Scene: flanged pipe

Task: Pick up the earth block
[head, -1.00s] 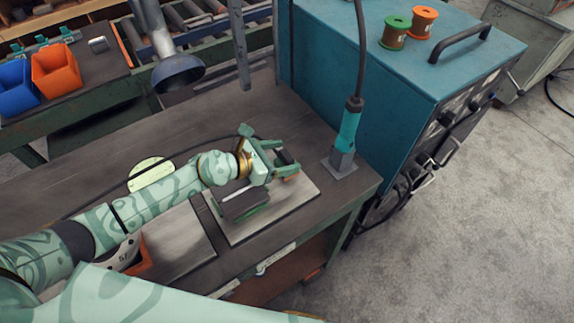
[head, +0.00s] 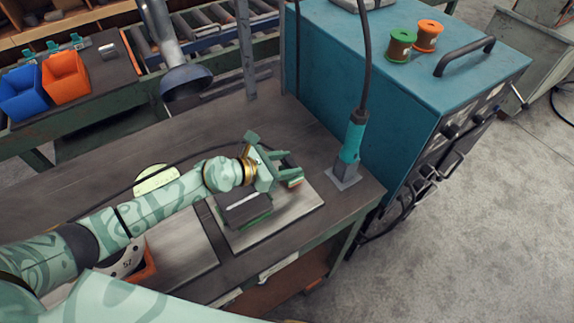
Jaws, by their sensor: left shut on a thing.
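My left gripper (head: 292,170) reaches in from the left over the far right part of a pale plate (head: 291,216) on the workbench. It is shut on a small block (head: 296,183), which I take to be the earth block. Only a copper-brown end of it shows at the fingertips; the fingers hide the rest. I cannot tell whether it touches the plate. A dark grey block (head: 240,212) with a pale stripe and a green edge sits on the plate, beside and below the gripper. My right gripper is not in view.
A teal torch (head: 353,140) stands upright in a grey holder (head: 343,178) just right of the gripper, its cable rising. A blue cabinet (head: 400,100) stands behind it. A grey funnel-shaped hood (head: 186,80) hangs at upper left. The bench (head: 120,165) has free room behind the arm.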

